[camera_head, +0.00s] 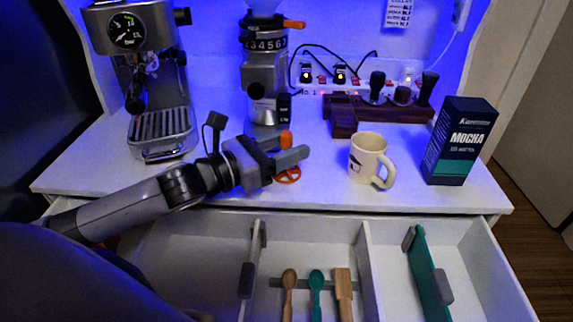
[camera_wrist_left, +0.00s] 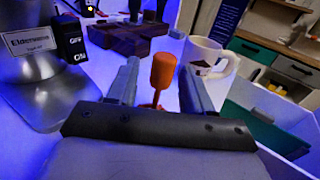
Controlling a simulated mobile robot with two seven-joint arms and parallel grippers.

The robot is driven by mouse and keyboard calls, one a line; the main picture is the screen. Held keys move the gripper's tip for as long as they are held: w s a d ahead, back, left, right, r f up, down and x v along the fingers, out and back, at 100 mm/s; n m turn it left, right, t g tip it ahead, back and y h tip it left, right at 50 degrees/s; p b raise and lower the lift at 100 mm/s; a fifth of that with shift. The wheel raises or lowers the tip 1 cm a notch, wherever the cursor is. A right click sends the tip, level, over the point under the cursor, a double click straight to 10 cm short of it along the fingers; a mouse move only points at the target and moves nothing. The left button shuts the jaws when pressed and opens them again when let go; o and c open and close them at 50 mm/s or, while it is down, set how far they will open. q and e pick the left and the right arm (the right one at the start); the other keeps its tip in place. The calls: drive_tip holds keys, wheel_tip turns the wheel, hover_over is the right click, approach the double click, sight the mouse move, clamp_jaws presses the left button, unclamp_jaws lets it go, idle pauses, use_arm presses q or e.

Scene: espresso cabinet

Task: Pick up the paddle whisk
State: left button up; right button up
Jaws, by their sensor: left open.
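An orange upright tool (camera_head: 288,176), which I take to be the paddle whisk, stands on the white counter near its front edge. It has a thick handle and a round, open base. In the left wrist view its handle (camera_wrist_left: 163,71) rises between my fingers. My left gripper (camera_head: 291,156) is open, with one finger on each side of the handle. I cannot tell whether either finger touches it. In the head view the fingers hide the handle's middle. My right gripper is not in view.
A grinder (camera_head: 264,75) stands behind the tool and an espresso machine (camera_head: 160,128) at the left. A cream mug (camera_head: 367,158) and a mocha box (camera_head: 459,142) stand to the right. Below, an open drawer (camera_head: 195,250) holds spoons and a spatula.

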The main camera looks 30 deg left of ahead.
use_arm(q)
clamp_jaws()
wheel_tip(320, 180, up, 10)
drive_tip(key=shift+r+p, duration=0.1)
drive_tip(key=shift+p, duration=0.55)
drive_tip(key=shift+s, duration=0.1)
